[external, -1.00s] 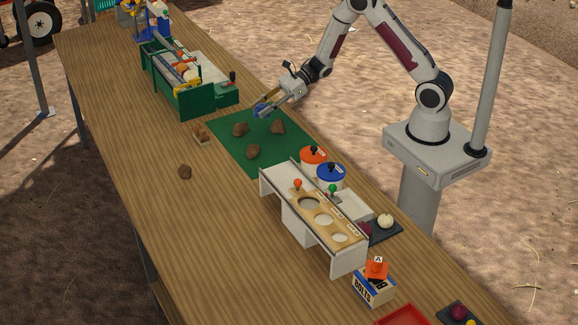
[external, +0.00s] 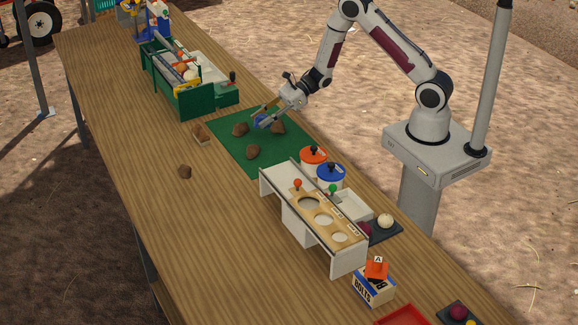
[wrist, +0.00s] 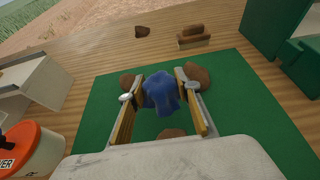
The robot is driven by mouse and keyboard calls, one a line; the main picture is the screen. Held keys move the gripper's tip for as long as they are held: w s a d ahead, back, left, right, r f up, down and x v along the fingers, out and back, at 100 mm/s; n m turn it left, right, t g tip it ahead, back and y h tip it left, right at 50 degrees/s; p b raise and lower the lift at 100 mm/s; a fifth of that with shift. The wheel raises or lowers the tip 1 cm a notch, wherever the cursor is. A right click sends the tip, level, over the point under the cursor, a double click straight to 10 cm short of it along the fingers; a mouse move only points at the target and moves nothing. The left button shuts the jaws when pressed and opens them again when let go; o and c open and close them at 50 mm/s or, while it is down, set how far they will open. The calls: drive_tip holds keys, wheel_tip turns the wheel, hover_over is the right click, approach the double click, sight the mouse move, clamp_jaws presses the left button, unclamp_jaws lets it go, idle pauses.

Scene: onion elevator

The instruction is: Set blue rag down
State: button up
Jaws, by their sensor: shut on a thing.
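The blue rag (wrist: 161,92) is a crumpled dark blue cloth. It is pinched between the two fingers of my gripper (wrist: 161,97) in the wrist view. In the external view my gripper (external: 266,117) is over the far right part of the green mat (external: 235,148), with the rag (external: 259,121) at its fingertips. I cannot tell for certain whether the rag touches the mat. The fingers hide part of the rag and of the mat.
Brown lumps lie on the mat, one (external: 252,152) nearer the front and one (external: 240,129) left of the rag. A green machine (external: 185,85) stands beyond. Orange-lidded (external: 313,155) and blue-lidded (external: 330,174) pots and a white sorting stand (external: 300,222) are on the near side.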

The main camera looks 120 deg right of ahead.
sight(263, 136)
drive_tip(key=shift+f, duration=0.6)
drive_tip(key=shift+f, duration=2.1)
drive_tip(key=shift+f, duration=0.15)
drive_tip(key=o, duration=1.1)
drive_tip(key=shift+r, duration=0.2)
drive_tip(key=shift+s+r, duration=0.1)
drive_tip(key=shift+s, duration=0.1)
drive_tip(key=v, duration=1.1)
drive_tip(key=shift+s, duration=0.3)
